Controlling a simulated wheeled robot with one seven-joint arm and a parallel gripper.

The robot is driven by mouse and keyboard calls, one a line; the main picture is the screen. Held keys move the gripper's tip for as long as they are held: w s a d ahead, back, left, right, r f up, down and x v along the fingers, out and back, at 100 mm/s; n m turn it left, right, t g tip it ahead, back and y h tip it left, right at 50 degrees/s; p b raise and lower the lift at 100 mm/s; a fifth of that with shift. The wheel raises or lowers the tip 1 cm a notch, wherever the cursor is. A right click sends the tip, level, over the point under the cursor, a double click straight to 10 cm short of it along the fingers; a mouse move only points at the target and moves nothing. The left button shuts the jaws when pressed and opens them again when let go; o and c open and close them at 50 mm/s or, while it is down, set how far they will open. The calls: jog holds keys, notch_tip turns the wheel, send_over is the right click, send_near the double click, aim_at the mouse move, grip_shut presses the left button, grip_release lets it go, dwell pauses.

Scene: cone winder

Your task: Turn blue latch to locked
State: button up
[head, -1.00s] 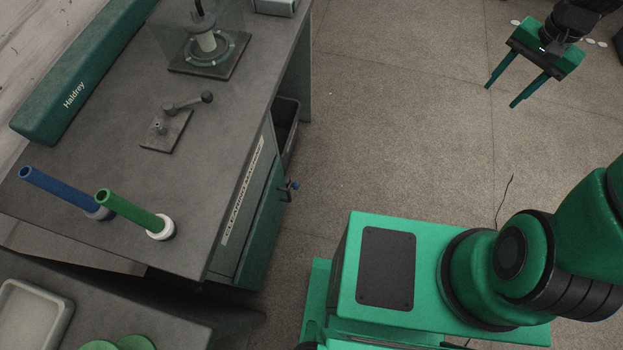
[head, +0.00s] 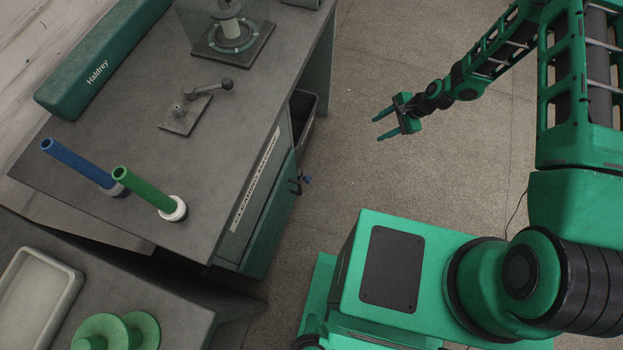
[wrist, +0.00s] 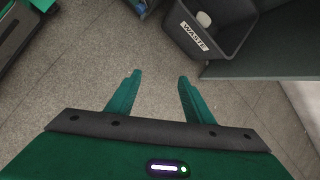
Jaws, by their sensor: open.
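The blue latch (head: 307,180) is a small blue-tipped handle on a dark mount. It sticks out from the edge of the green cabinet front (head: 270,215) under the bench in the head view. It is too small there to tell which way it is turned. My gripper (head: 377,129) is open and empty over the floor, to the right of the latch and apart from it, its fingers pointing left.
A dark waste bin (head: 304,112) stands beside the bench, also seen in the wrist view (wrist: 214,48). The bench top (head: 150,140) carries a crank plate (head: 186,115) and blue (head: 75,162) and green tubes (head: 145,190). The floor right of the bench is clear.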

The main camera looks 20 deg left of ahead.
jog(key=s+a+f+m+y, duration=0.1)
jog(key=s+a+f, duration=0.2)
jog(key=a+f, duration=0.15)
jog(key=s+a+f+m, duration=0.2)
jog(key=a+f, duration=0.1)
jog(key=f, duration=0.3)
jog(key=m+y, duration=0.2)
jog(key=m, duration=0.2)
send_near(310, 179)
jog(key=x, duration=0.9)
jog(key=shift+w+a+f, duration=0.1)
jog(key=shift+w+f, duration=0.05)
jog(key=shift+f, duration=0.25)
jog(key=c, duration=1)
jog(key=shift+t, duration=0.3)
jog(key=shift+c, duration=0.2)
